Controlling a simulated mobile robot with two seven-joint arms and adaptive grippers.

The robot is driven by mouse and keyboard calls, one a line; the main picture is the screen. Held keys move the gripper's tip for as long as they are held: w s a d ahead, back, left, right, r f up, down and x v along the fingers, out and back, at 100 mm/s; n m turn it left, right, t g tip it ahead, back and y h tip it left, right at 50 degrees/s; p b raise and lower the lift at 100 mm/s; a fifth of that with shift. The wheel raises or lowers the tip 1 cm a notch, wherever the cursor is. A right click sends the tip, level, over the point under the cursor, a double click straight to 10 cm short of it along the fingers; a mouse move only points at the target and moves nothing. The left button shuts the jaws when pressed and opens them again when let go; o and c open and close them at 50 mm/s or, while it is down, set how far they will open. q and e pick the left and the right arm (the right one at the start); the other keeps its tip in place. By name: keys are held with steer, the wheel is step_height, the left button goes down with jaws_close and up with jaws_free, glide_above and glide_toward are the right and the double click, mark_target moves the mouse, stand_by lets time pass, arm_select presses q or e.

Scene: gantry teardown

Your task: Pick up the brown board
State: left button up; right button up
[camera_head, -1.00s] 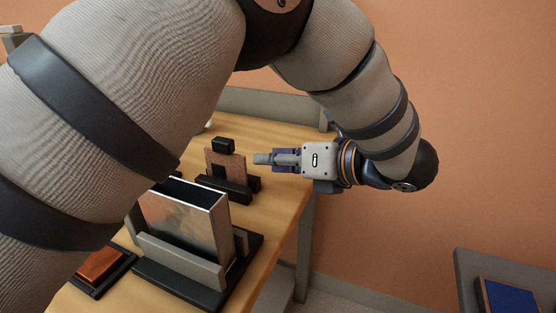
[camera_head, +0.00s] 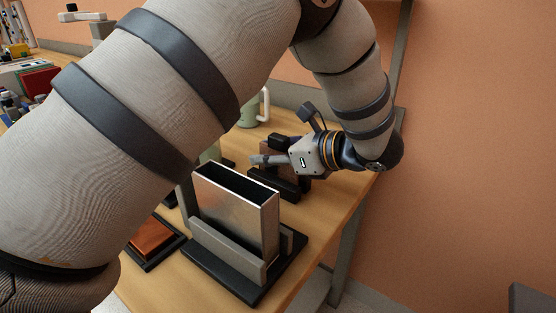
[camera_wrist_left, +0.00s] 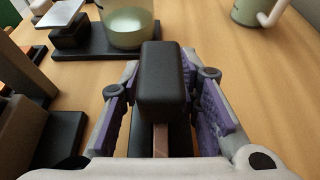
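The brown board (camera_head: 266,149) stands upright in a low black stand (camera_head: 278,182) near the table's right edge, with a black block (camera_head: 280,141) at its top. My left gripper (camera_head: 262,159) is at the board and partly hides it. In the left wrist view, its purple-padded fingers (camera_wrist_left: 163,115) are spread on either side of the black block and the thin brown edge of the board. Gaps show between pads and block, so it looks open and not holding. The board's lower part is hidden there. My right gripper is not in view.
A metal box (camera_head: 236,212) stands upright in a grey and black holder in front of the board. An orange-brown block (camera_head: 152,236) lies in a black tray to the left. A green mug (camera_head: 248,112) is behind. A glass vessel (camera_wrist_left: 126,24) shows in the wrist view.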

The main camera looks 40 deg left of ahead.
arm_select(q)
jaws_close()
